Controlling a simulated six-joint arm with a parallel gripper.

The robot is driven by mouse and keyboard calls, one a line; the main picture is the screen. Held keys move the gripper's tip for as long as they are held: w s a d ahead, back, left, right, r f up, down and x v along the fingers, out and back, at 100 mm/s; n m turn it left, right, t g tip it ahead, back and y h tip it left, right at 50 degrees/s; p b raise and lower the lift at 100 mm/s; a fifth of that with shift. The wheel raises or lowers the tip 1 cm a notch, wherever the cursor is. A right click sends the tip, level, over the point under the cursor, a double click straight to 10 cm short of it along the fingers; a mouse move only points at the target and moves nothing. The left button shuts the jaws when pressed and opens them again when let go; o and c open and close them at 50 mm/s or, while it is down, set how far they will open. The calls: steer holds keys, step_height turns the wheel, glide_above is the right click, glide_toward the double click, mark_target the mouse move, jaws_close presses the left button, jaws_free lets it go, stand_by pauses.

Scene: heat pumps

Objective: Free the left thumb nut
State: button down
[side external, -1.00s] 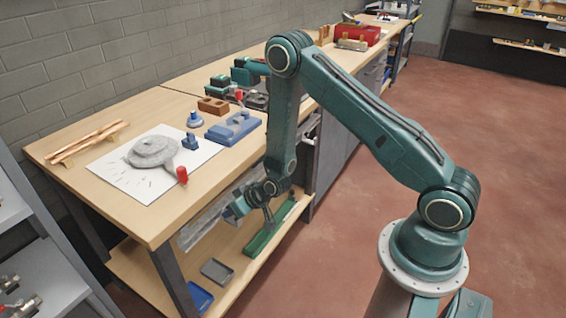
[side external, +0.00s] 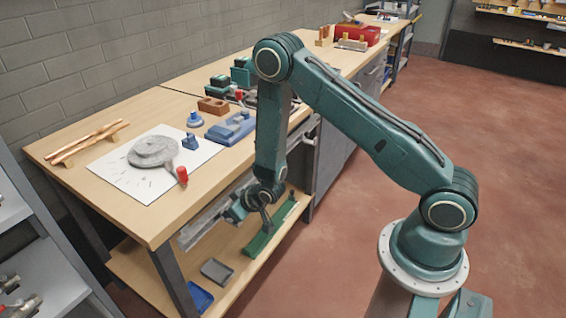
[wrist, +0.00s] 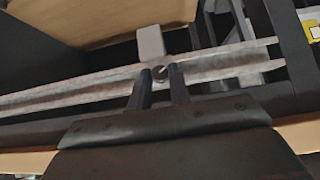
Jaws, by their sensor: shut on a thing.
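A long pale metal trough (side external: 205,222) hangs below the front edge of the workbench; it crosses the wrist view (wrist: 75,86) at a slight tilt. A small dark thumb nut (wrist: 160,72) shows between my fingertips, in front of the trough and below a pale bracket (wrist: 151,42). My gripper (wrist: 160,74) is shut on this nut, and its fingers hide part of it. In the side view my gripper (side external: 235,214) is at the trough, below the bench top, and the nut is too small to make out there.
The lower shelf holds a green tray (side external: 262,243), a grey tray (side external: 216,271) and a blue tray (side external: 199,298). The bench top above bears a white sheet (side external: 127,187) with a grey coil and blue tools. Open floor lies to the right.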

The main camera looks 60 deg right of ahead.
steer(key=shift+w+a+r+n+h, duration=0.1)
steer(key=shift+w+a+n+h, duration=0.1)
steer(key=shift+n+h, duration=0.45)
steer(key=shift+w+a+n+h, duration=0.1)
steer(key=shift+a+n+h, duration=0.15)
steer(key=shift+h, duration=0.7)
steer(key=shift+t+h, duration=0.3)
steer(key=shift+h, duration=0.2)
steer(key=shift+n+h, duration=0.4)
steer(key=shift+n, duration=0.1)
steer(key=shift+a+n+h, duration=0.1)
steer(key=shift+n+h, duration=0.2)
steer(key=shift+h, duration=0.3)
steer(key=c, duration=1.4)
jaws_free()
steer(key=shift+c, duration=0.2)
